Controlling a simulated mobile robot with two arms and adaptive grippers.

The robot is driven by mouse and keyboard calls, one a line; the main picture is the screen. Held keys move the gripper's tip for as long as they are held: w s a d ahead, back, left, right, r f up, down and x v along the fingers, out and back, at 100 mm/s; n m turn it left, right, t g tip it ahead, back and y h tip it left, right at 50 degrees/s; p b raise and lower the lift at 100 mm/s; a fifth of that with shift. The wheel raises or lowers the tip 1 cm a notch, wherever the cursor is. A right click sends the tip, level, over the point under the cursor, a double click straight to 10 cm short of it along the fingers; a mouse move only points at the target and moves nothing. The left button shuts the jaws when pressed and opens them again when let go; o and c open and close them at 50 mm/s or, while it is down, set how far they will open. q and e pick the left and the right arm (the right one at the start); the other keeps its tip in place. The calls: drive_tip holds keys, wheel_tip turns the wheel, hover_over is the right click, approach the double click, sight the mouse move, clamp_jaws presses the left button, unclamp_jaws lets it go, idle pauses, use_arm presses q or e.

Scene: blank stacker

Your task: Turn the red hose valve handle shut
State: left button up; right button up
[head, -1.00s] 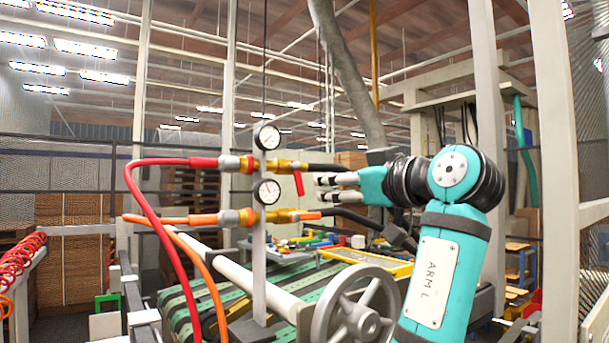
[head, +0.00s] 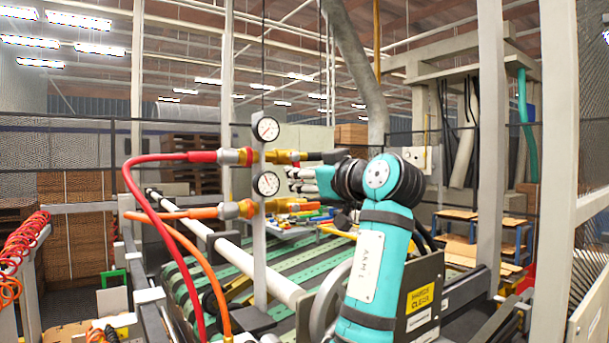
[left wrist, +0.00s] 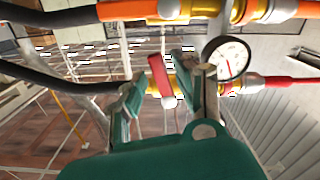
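The red valve handle (left wrist: 158,75) shows in the left wrist view between my left gripper's two fingers, with a gap to each side. It hangs across the brass valve body on the red hose's line. In the head view my left gripper (head: 302,180) is just below the upper brass fitting (head: 282,156), and the gripper and arm hide most of the handle. The left gripper (left wrist: 157,90) is open, its teal fingertips astride the handle. The red hose (head: 145,165) runs into the fitting from the left. My right gripper is in neither view.
An orange hose (head: 185,213) joins the lower brass fitting (head: 245,209), close under the gripper. Two round gauges, upper (head: 267,128) and lower (head: 266,184), stand on the grey post (head: 260,250). A green-striped conveyor (head: 235,270) lies below.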

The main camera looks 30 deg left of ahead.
use_arm(q)
clamp_jaws()
drive_tip(key=m, duration=0.1)
drive_tip(key=s+m+b, duration=0.1)
drive_tip(key=m, duration=0.1)
drive_tip(key=shift+a, duration=0.2)
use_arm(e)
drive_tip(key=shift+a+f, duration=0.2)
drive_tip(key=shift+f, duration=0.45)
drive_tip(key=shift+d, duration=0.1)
use_arm(q)
drive_tip(key=shift+o, duration=1.2)
unclamp_jaws()
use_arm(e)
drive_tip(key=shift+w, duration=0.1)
use_arm(q)
drive_tip(key=shift+w, duration=0.1)
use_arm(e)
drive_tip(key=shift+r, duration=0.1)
